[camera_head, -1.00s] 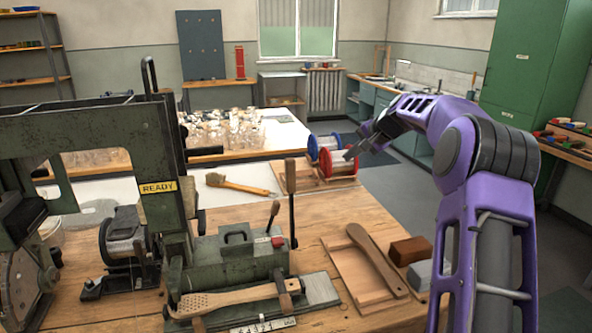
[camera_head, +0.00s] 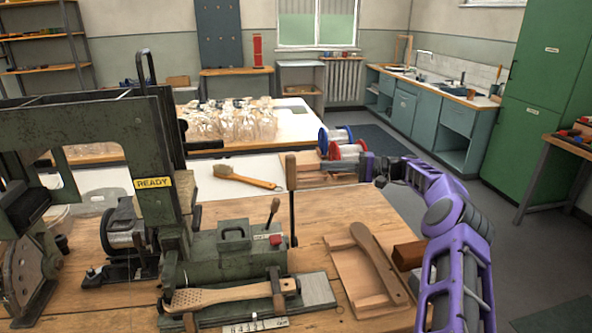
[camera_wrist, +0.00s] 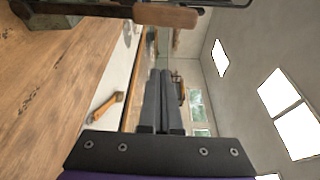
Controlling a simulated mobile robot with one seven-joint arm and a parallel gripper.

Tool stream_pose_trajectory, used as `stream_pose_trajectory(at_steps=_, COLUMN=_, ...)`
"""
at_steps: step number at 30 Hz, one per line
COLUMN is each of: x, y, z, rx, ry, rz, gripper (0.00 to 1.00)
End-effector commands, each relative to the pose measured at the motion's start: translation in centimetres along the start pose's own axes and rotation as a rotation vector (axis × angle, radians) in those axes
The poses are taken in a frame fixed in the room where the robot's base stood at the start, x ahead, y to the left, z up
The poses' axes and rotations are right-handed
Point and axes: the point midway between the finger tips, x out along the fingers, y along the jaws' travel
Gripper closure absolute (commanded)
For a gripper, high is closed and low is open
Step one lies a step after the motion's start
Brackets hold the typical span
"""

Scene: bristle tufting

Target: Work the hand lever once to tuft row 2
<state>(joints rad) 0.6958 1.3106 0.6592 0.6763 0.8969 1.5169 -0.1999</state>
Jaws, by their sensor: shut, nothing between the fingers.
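The hand lever stands upright at the right side of the green tufting machine (camera_head: 225,255), a dark rod with a brown wooden grip (camera_head: 291,172). A wooden grip, seemingly the lever's, crosses the top of the wrist view (camera_wrist: 165,15). A perforated wooden brush body (camera_head: 225,297) is held at the machine's front. A yellow sign (camera_head: 153,183) reads READY.
Red and blue spools (camera_head: 345,145) stand behind my gripper. A finished brush (camera_head: 245,178) lies on the white surface behind. A wooden tray with a brush back (camera_head: 375,265) and a brown block (camera_head: 408,256) lie right of the machine. Glass jars (camera_head: 230,122) stand farther back.

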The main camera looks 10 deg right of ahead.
Motion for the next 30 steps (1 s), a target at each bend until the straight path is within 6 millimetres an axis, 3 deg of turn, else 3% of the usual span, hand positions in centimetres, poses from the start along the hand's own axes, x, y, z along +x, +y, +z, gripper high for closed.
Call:
stream_pose_trajectory(at_steps=7, x=0.3, y=0.0, z=0.0, rx=0.002, ry=0.000, rz=0.003, gripper=1.00)
stream_pose_trajectory(at_steps=11, x=1.6, y=-0.1, z=0.0, rx=0.002, ry=-0.002, rz=0.003, gripper=1.00)
stream_pose_trajectory(at_steps=24, x=10.3, y=0.0, z=0.1, rx=0.003, ry=0.000, rz=0.005, gripper=1.00)
stream_pose_trajectory(at_steps=30, x=9.3, y=-0.1, z=1.8, rx=0.004, ry=0.002, rz=0.004, gripper=1.00)
